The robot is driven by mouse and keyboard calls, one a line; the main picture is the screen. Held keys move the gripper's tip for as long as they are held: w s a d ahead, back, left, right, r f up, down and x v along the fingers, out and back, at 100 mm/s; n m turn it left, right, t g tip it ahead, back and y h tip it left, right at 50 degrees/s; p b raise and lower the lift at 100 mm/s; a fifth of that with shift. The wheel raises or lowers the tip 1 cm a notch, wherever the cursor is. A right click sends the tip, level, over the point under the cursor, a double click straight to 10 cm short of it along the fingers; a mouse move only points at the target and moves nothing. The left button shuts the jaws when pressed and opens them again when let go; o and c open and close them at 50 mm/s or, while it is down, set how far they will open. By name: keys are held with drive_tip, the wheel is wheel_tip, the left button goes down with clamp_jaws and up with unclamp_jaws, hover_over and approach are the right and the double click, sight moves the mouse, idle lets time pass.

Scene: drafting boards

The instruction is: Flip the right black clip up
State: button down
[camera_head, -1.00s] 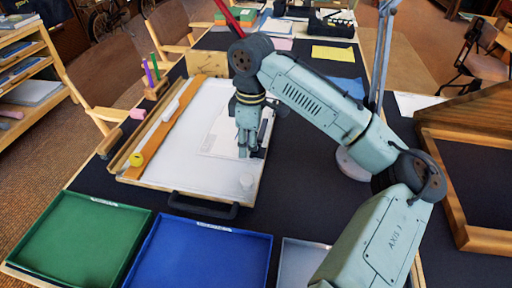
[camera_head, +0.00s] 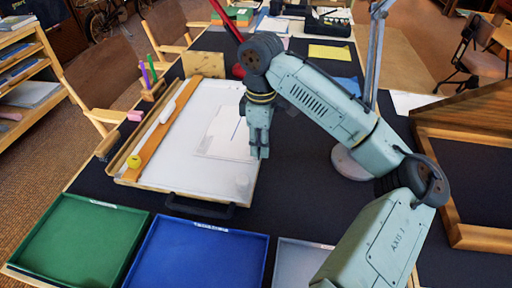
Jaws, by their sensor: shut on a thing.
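The white drafting board (camera_head: 185,155) has a sheet of paper (camera_head: 221,134) on its right half. My gripper (camera_head: 259,152) points down at the board's right edge, beside the sheet. Its fingers are closed together on the right black clip. The clip is hidden by the fingers, so its angle cannot be told. No left black clip can be made out.
A wooden strip (camera_head: 165,130) and a yellow round piece (camera_head: 134,161) lie on the board's left. A black handle (camera_head: 200,207) is at its front. Green (camera_head: 75,245) and blue trays (camera_head: 200,255) stand in front. A lamp base (camera_head: 352,162) is to the right.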

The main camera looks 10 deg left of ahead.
wheel_tip(320, 180, up, 6)
drive_tip(key=a+p, duration=0.2)
drive_tip(key=p, duration=0.3)
drive_tip(key=shift+w, duration=0.25)
drive_tip(key=shift+f, duration=0.1)
